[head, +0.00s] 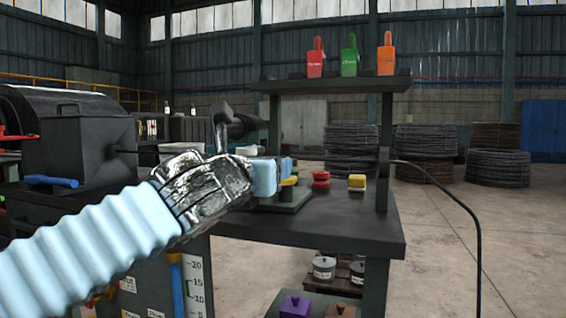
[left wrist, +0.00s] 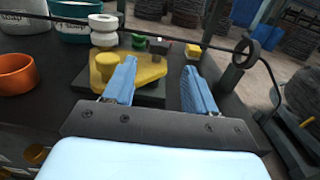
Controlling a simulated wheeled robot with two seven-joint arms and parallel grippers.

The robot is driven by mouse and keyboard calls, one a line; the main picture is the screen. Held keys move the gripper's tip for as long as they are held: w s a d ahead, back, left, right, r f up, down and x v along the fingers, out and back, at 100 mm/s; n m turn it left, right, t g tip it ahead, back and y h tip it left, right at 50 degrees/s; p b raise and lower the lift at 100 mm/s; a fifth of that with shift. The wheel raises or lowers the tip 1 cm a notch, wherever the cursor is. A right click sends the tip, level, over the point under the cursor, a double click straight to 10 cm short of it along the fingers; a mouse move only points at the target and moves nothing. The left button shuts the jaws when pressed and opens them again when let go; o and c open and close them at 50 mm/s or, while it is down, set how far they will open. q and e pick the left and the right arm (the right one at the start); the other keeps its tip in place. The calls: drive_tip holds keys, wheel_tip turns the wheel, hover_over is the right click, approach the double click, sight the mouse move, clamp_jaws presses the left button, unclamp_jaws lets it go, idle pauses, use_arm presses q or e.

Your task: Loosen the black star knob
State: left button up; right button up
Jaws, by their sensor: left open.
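I cannot make out a black star knob for certain in either view. My left gripper (head: 277,172) is open over the dark bench and shows no object held. In the left wrist view its two blue fingers (left wrist: 160,72) stand apart at a dark base plate (left wrist: 150,93). A yellow plate with a raised round yellow part (left wrist: 135,70) is on that base, beside and partly behind the left finger. A white spool (left wrist: 103,30) and a small green part (left wrist: 139,42) stand beyond it. My right gripper is not in view.
A black cable runs through a dark ring (left wrist: 240,52) at the shelf post. An orange bowl (left wrist: 15,74) is at the left. Red pieces (head: 320,179) and a yellow block (head: 357,182) stand on the bench (head: 350,225). The bench's front right is clear.

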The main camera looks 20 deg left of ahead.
use_arm(q)
drive_tip(key=w, duration=0.9)
drive_tip(key=shift+d, duration=0.15)
drive_tip(key=shift+c, duration=0.3)
drive_tip(key=c, duration=0.7)
